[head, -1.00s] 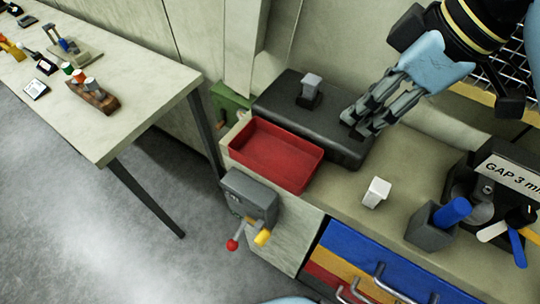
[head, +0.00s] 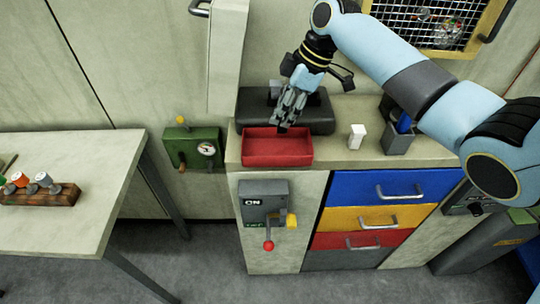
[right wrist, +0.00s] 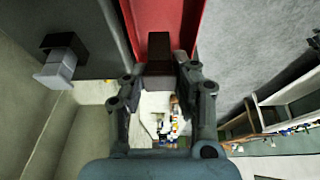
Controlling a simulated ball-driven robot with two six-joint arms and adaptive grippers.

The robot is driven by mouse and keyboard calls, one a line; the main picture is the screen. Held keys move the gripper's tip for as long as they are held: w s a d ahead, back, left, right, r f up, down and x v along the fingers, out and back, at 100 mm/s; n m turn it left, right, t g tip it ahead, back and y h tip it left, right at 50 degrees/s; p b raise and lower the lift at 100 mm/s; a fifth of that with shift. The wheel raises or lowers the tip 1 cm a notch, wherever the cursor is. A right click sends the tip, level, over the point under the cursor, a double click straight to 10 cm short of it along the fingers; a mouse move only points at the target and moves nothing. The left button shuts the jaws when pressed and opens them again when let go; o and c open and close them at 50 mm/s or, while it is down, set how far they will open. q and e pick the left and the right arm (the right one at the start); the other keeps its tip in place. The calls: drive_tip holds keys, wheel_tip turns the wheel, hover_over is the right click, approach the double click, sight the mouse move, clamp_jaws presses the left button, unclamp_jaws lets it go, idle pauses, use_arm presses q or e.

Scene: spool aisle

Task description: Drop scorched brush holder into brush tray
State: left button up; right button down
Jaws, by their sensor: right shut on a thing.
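The brush tray (head: 276,160) is a shallow red open box on the bench, in front of a black block; its red wall also shows in the right wrist view (right wrist: 193,18). My right gripper (head: 284,122) points down over the tray. In the right wrist view it is shut on a dark brown block-like piece, the scorched brush holder (right wrist: 159,48), held between the fingertips with the red tray behind it. In the head view the held piece is small and mostly hidden by the fingers. My left gripper is not in view.
A similar grey and black holder (right wrist: 60,62) stands on the black block (head: 313,116) behind the tray. A white piece (head: 357,136) and a dark cup (head: 398,138) stand to the right. A lever box (head: 263,203) hangs on the cabinet front below the tray.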

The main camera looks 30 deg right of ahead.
drive_tip(key=shift+w+d+r, duration=0.15)
drive_tip(key=shift+w+d, duration=0.2)
drive_tip(key=shift+a+f, duration=0.15)
drive_tip(key=shift+f, duration=0.35)
wheel_tip(320, 180, down, 4)
drive_tip(key=b, duration=0.4)
drive_tip(key=shift+f, duration=0.15)
drive_tip(key=shift+f+b, duration=0.25)
drive_tip(key=shift+b, duration=0.15)
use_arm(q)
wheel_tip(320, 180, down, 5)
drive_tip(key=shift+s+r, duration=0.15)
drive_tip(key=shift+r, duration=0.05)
use_arm(e)
drive_tip(key=shift+r, duration=0.1)
drive_tip(key=c, duration=1)
unclamp_jaws()
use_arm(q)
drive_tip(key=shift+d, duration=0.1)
